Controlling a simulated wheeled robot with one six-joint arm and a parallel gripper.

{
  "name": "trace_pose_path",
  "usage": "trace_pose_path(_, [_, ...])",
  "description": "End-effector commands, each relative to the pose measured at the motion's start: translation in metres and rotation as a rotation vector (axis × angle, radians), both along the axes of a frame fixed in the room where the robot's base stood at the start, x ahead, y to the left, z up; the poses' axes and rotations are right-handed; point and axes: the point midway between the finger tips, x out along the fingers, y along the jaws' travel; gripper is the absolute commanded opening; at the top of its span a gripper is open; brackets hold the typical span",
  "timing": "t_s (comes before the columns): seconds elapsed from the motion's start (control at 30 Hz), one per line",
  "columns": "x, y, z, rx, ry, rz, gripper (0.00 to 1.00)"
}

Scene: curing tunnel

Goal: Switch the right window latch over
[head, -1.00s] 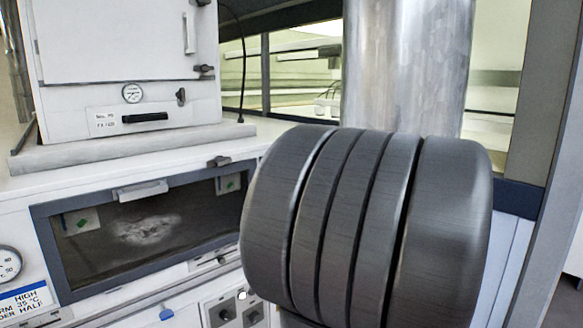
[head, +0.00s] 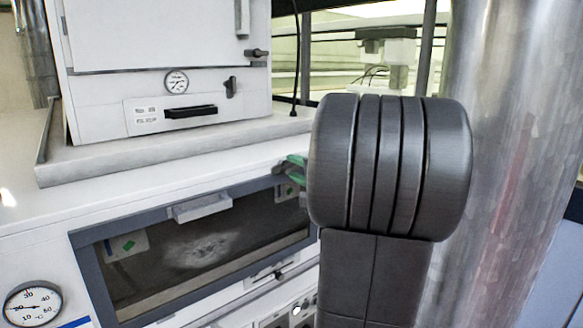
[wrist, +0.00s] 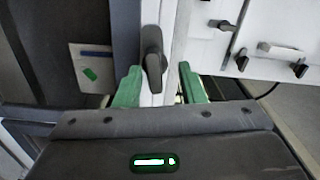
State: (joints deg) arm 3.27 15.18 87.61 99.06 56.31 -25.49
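The right window latch (wrist: 153,60) shows in the wrist view as a dark, rounded lever on the pale strip beside the window's frame. Its long side runs up and down in that picture. My gripper (wrist: 159,68) has green fingers, spread apart, one on each side of the latch, with gaps between them and it. In the head view, my gripper (head: 296,168) is at the window's upper right corner, mostly behind my arm, and the latch cannot be made out. The dark window (head: 200,250) has a blue-grey frame and a pale handle on top.
A white cabinet (head: 165,40) with a gauge and a black handle stands on the ledge above the window. A round dial (head: 33,304) is at lower left. A shiny metal column (head: 510,150) rises at right. Dark knobs (wrist: 241,60) show at right in the wrist view.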

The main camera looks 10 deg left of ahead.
Motion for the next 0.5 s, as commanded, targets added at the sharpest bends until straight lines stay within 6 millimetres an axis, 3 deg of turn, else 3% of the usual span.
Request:
trace_pose_path(0.17, [0.007, 0.007, -0.005, -0.004, 0.006, 0.001, 0.34])
trace_pose_path(0.33, [0.011, 0.011, -0.007, -0.008, 0.009, 0.002, 0.01])
trace_pose_path(0.5, [0.012, 0.013, -0.008, -0.008, 0.010, 0.003, 0.00])
